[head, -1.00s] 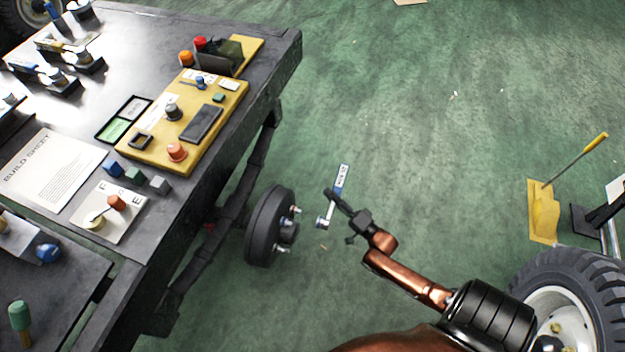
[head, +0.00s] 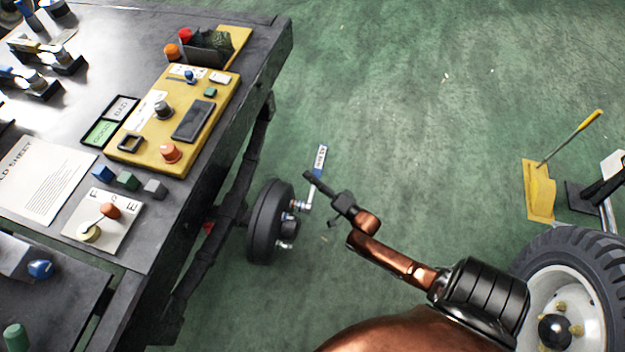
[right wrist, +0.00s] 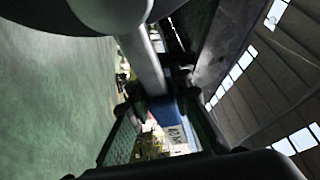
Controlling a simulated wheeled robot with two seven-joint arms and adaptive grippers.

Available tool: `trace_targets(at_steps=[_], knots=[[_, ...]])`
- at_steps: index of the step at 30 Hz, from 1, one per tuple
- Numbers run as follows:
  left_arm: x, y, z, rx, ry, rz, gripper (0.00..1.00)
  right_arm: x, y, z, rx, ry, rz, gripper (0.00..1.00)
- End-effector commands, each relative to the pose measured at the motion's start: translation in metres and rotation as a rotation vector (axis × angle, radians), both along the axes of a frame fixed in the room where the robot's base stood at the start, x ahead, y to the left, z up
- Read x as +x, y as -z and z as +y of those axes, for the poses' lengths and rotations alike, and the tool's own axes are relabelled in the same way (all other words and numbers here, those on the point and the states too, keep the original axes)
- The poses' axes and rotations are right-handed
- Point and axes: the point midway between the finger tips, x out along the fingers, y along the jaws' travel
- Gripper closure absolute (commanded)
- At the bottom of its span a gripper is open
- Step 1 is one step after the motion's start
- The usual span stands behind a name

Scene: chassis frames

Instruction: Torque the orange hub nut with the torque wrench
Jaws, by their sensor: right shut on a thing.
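The torque wrench (head: 319,163) has a white label, a blue band and a silver shaft. My right gripper (head: 310,177) is shut on it, near the blue part, and the wrench stands tilted with its head low. In the right wrist view the gripper (right wrist: 160,108) is around the blue part of the wrench (right wrist: 167,110). The wrench's head is beside the upper stud of the black hub (head: 264,222); I cannot tell whether they touch. The hub has several silver studs. I cannot make out an orange nut on it. My left gripper is out of view.
A dark workbench (head: 215,190) with a yellow control panel (head: 170,143) stands left of the hub. A large tyre (head: 535,262) is at lower right, with a yellow stand (head: 540,190) behind it. The green floor between is clear.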

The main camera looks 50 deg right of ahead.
Motion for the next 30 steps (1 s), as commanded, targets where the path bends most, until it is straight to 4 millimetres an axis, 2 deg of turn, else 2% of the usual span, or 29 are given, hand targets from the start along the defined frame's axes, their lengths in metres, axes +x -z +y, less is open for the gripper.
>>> trace_targets(at_steps=[5, 10, 21, 30], knots=[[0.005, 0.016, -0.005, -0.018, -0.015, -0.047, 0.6, -0.003, -0.01, 0.009, -0.13, -0.002, -0.055, 1.0], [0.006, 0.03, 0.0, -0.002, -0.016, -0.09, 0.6, -0.005, -0.021, 0.015, -0.245, -0.002, -0.103, 1.0], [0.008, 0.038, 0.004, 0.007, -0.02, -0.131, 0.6, -0.014, -0.044, 0.037, -0.526, -0.003, -0.219, 1.0], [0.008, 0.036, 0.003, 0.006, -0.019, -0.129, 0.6, -0.008, -0.047, 0.043, -0.558, -0.002, -0.234, 1.0]])
